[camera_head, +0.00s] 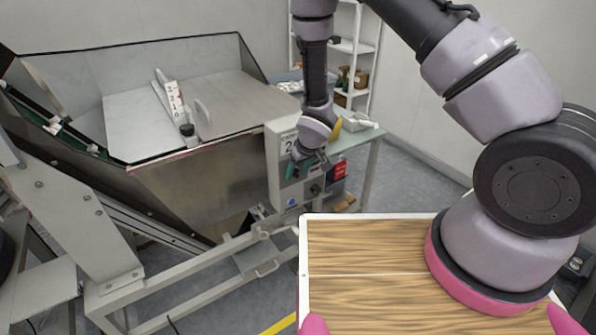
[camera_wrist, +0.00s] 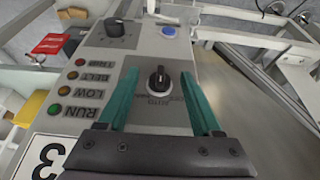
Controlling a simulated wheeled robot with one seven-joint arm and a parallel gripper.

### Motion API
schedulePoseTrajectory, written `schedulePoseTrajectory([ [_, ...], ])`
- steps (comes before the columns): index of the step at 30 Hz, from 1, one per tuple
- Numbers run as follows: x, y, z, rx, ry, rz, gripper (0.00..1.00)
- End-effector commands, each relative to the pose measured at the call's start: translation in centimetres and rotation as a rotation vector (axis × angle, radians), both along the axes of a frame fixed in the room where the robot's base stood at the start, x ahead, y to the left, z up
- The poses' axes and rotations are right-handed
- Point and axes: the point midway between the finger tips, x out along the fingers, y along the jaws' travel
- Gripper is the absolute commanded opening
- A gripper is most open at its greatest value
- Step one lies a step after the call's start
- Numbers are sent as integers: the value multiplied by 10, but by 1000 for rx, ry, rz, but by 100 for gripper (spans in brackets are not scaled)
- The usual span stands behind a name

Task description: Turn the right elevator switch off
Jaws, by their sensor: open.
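The control box (camera_head: 284,180) is a grey panel on the side of the metal hopper. In the wrist view, a black rotary switch (camera_wrist: 158,78) with a white pointer mark sits on the panel (camera_wrist: 150,42), with the word AUTO printed below it. My gripper (camera_wrist: 159,88) is open, its teal fingers on either side of this switch, with visible gaps. Contact cannot be told. In the head view my gripper (camera_head: 304,168) is in front of the box and hides part of it. A second black knob (camera_wrist: 115,28) is at the upper left of the panel.
A blue button (camera_wrist: 168,31) and a column of lamps labelled TRIP, BELT, LOW and RUN (camera_wrist: 54,109) are near the switch. The hopper (camera_head: 190,185) stands left of the box. A side table (camera_head: 352,137) stands behind it. A wood-topped tray (camera_head: 365,245) is in front.

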Motion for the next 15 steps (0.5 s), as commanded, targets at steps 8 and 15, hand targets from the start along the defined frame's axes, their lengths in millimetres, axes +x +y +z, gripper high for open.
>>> schedulePoseTrajectory([
  [8, 0, 0, 0, 0, 0, 0, 0],
  [15, 0, 0, 0, -10, -7, 0, 0],
])
